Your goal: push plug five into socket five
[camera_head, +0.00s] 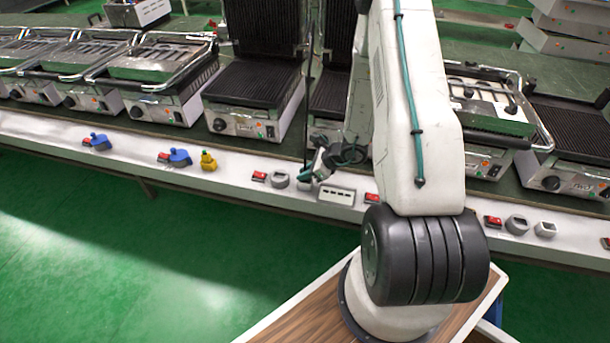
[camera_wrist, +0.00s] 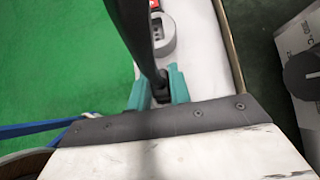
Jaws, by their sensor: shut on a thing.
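My gripper (camera_wrist: 160,92) has teal fingers, shut on a black plug (camera_wrist: 161,97) whose thick dark cable rises up past the wrist camera. In the head view my gripper (camera_head: 305,174) is above the white ledge, just right of a round grey socket (camera_head: 280,180). The same socket (camera_wrist: 161,38) shows ahead of the fingers in the wrist view, its face empty. The plug is apart from it. The plug's pins are hidden by the fingers. No number is legible on plug or socket.
A red switch (camera_head: 259,176) sits left of the socket. A white multi-outlet block (camera_head: 336,194) lies close to my gripper's right. A yellow plug (camera_head: 208,162) and blue plugs (camera_head: 180,157) stand further left. Contact grills (camera_head: 254,100) line the bench behind.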

